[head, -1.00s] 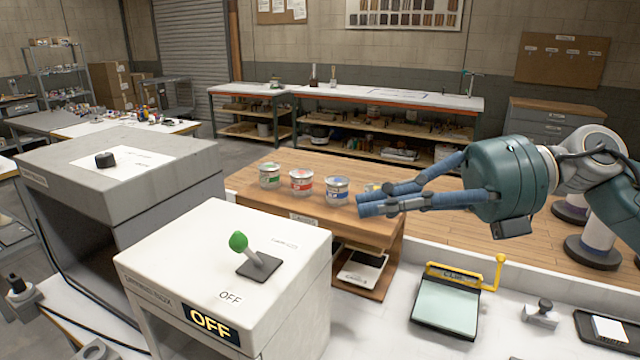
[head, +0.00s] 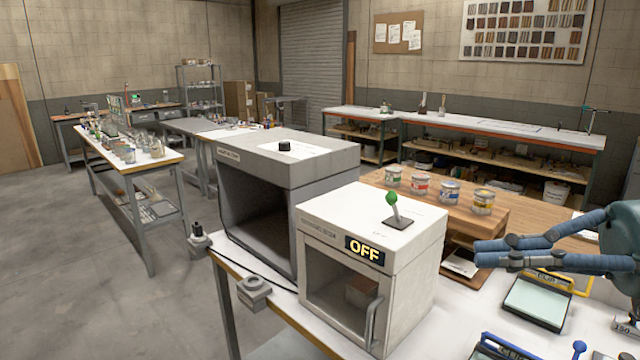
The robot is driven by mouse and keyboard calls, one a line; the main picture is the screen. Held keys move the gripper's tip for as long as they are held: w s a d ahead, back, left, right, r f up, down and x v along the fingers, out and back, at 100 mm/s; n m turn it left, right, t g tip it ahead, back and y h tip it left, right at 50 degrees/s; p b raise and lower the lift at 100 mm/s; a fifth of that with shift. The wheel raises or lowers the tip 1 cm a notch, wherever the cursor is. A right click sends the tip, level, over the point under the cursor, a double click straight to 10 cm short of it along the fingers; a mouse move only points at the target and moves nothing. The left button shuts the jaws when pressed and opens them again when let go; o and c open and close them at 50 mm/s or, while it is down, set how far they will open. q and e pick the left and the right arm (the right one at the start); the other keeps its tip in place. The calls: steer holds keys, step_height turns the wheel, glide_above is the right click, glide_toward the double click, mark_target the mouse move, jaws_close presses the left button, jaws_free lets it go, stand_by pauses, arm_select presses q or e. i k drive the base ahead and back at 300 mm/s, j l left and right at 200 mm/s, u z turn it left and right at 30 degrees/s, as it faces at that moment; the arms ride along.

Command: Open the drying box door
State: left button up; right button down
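The drying box (head: 425,265) is a white cabinet with a lit OFF sign on its upper front, standing on the white bench. Its clear front door (head: 325,275) is shut, with a vertical light handle (head: 373,322) near the right edge. A brownish block (head: 360,292) shows inside through the door. A green-knobbed lever (head: 393,205) stands on the box top. My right gripper (head: 482,253) is to the right of the box, apart from it and from the handle. My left gripper is not in view.
A larger grey open-fronted box (head: 300,160) stands left of the drying box. Several paint cans (head: 450,192) stand on a wooden shelf behind. A scale-like device (head: 537,302) lies below my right gripper. Open floor (head: 90,290) is at the left.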

mark_target(377, 348)
steer(key=k+j, duration=0.35)
steer(key=k, duration=0.15)
steer(key=k+j, duration=0.35)
steer(key=k, duration=0.15)
